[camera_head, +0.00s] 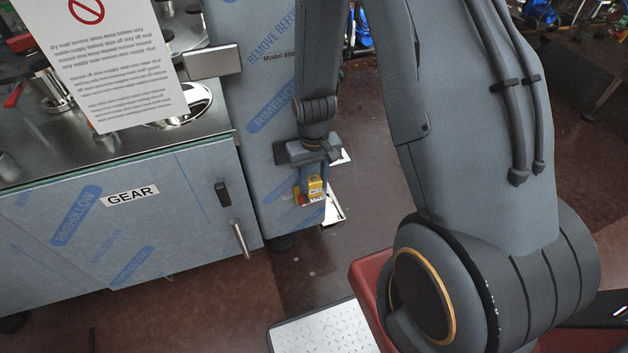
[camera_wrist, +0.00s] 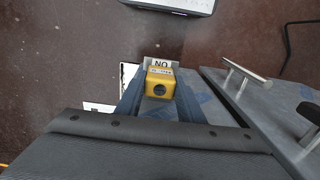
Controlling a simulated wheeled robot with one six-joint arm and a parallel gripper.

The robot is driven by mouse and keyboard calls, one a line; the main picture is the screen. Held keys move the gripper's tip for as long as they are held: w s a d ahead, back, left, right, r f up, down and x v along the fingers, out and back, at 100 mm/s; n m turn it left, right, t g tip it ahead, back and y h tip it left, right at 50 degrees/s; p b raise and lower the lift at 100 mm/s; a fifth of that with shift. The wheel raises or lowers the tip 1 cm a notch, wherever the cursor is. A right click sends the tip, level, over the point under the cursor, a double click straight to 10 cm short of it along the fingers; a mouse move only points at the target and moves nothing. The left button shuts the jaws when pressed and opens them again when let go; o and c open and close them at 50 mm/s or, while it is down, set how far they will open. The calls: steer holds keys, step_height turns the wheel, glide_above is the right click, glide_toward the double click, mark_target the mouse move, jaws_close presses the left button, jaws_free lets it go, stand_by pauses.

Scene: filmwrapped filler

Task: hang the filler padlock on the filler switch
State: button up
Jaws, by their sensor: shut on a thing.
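A yellow block-shaped body, which I take to be the filler padlock (camera_head: 316,187), is between the fingers of my gripper (camera_head: 313,191). In the wrist view the padlock (camera_wrist: 160,83) shows a dark round spot and a small label, with a finger of my gripper (camera_wrist: 160,75) on each side. A small white plate with upside-down "ON" lettering (camera_wrist: 160,62) lies just beyond it, likely part of the filler switch. In the head view a small red part (camera_head: 303,199) shows beside the padlock. The shackle is hidden, so I cannot tell if it passes through the switch.
A film-wrapped cabinet panel (camera_head: 268,60) stands beside my gripper. A counter (camera_head: 120,215) labelled GEAR, with a bar handle (camera_head: 241,239) and black latch (camera_head: 223,193), is at the left. A paper notice (camera_head: 112,60) stands above it.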

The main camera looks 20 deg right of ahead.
steer(key=shift+f, duration=0.1)
steer(key=o, duration=1.2)
steer(key=shift+o, duration=0.2)
step_height(320, 180, up, 6)
steer(key=shift+b, duration=0.6)
steer(key=shift+s+r, duration=0.1)
steer(key=shift+r, duration=1.15)
steer(key=s+r+t, duration=0.1)
steer(key=s+r, duration=0.8)
steer(key=r, duration=0.2)
steer(key=shift+r, duration=0.15)
